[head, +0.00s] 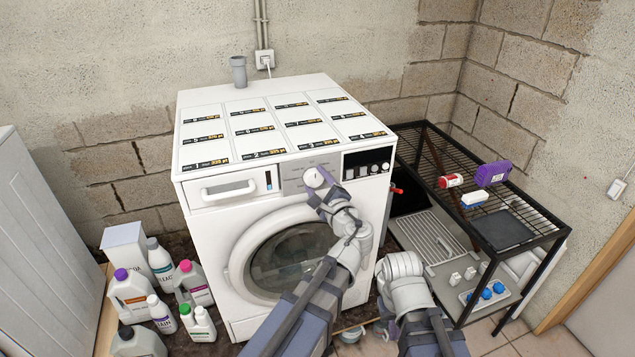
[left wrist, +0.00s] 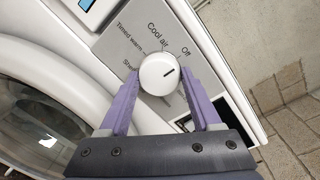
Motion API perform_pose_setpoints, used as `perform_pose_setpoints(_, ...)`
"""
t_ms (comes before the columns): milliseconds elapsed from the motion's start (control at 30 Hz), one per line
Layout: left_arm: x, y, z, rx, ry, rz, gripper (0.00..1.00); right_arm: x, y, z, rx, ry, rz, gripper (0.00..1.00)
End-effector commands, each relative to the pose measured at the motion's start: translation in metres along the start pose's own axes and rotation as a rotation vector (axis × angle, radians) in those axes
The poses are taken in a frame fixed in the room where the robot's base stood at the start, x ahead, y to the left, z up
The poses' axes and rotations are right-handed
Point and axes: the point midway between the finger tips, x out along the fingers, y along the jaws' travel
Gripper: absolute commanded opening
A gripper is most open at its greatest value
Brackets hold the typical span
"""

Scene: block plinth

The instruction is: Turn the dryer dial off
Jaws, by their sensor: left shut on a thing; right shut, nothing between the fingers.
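The white dryer (head: 215,245) stands against the wall. Its round white dial (head: 313,178) is on the front panel, right of the drawer. My left gripper (head: 318,184) is at the dial; in the left wrist view its two purple fingers sit on either side of the dial (left wrist: 157,74), shut on it. The dial's dark mark points right and slightly up, close to the direction of the printed "Off" label (left wrist: 186,52). "Cool air" and "Timed warm" are further round to the left. My right gripper (head: 387,330) is low, right of the dryer door, partly hidden by its arm, shut and empty.
Several bottles (head: 131,292) and a white box (head: 125,246) stand on the floor left of the dryer. A black wire rack (head: 450,165) with small items stands to the right. A red handle (head: 397,190) juts beside the dryer.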

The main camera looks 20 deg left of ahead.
Motion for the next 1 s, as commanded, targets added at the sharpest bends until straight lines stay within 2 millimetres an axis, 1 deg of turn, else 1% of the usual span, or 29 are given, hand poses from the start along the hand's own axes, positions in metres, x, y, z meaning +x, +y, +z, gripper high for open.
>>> perform_pose_setpoints(200,-0.0005,0.0011,0.0003,-0.037,0.004,0.003,0.09,-0.0004,0.0000,0.0000,0.000,0.000,0.000,0.00)
perform_pose_setpoints(600,-0.0006,0.0013,0.0002,-0.043,0.004,0.004,0.09,-0.0003,0.0000,0.0000,0.000,0.000,0.000,0.00)
perform_pose_setpoints(633,-0.0006,0.0013,0.0002,-0.043,0.004,0.004,0.67,-0.0003,0.0000,0.0000,0.000,0.000,0.000,0.00)
perform_pose_setpoints(867,-0.0004,0.0008,0.0001,-0.041,0.004,0.003,0.93,-0.0004,0.0000,0.0000,0.000,0.000,0.000,0.00)
perform_pose_setpoints(900,-0.0003,0.0007,0.0001,-0.041,0.004,0.002,0.95,-0.0004,0.0000,0.0000,0.000,0.000,0.000,0.00)
perform_pose_setpoints(1000,-0.0002,0.0005,0.0001,-0.040,0.004,0.002,0.95,-0.0005,0.0000,0.0000,0.000,0.000,0.000,0.00)
